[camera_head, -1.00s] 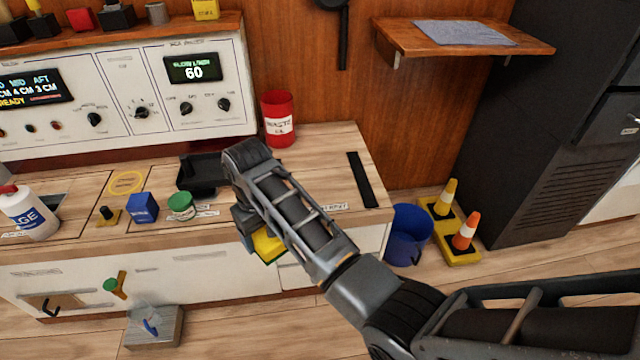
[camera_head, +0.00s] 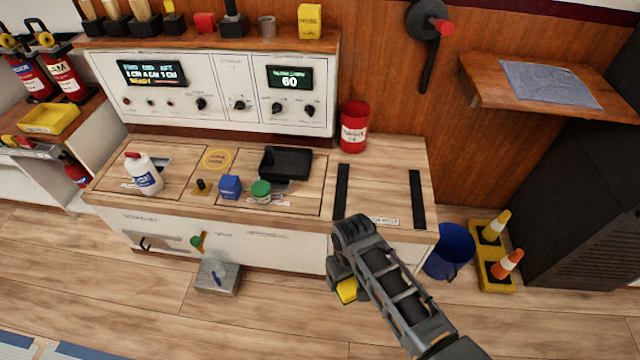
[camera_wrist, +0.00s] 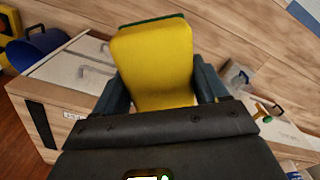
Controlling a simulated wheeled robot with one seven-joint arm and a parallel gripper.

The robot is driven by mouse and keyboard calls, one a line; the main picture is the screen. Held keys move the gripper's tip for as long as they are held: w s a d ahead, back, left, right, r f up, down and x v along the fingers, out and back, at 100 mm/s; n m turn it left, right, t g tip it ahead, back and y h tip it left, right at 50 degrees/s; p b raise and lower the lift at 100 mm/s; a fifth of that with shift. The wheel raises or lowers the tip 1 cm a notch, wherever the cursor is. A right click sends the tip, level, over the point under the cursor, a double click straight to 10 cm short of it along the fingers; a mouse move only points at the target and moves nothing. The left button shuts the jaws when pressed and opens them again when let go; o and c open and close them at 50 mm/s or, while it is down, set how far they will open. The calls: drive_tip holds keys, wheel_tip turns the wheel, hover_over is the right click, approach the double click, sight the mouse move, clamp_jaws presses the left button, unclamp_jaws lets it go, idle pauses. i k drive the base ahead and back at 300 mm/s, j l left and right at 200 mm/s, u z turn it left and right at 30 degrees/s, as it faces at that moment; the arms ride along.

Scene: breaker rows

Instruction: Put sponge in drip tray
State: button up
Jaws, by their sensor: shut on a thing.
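The yellow sponge (camera_wrist: 155,65), with a dark green layer along its far edge, fills the middle of the wrist view. My gripper (camera_wrist: 160,92) is shut on it, one finger on each side. In the head view my gripper (camera_head: 345,285) hangs in front of the cabinet's front face, below counter height, and part of the sponge (camera_head: 347,291) shows under it. The black tray (camera_head: 293,165), likely the drip tray, lies on the counter below the control panel, to the left of and behind my gripper. It looks empty apart from a raised black part at its left.
A green-lidded jar (camera_head: 260,190) and a blue box (camera_head: 230,187) stand in front of the tray. A white bottle (camera_head: 145,175) is farther left, a red can (camera_head: 354,128) right. The counter right of the tray (camera_head: 380,180) is mostly clear. A blue bucket (camera_head: 450,252) stands on the floor.

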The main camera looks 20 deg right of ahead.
sight(295, 165)
drive_tip(key=i+j+z, duration=0.1)
drive_tip(key=j, duration=0.25)
drive_tip(key=i+j, duration=0.25)
drive_tip(key=i+j+z, duration=0.15)
drive_tip(key=j, duration=0.3)
drive_tip(key=i+j+z, duration=0.1)
drive_tip(key=j, duration=0.25)
drive_tip(key=i, duration=0.05)
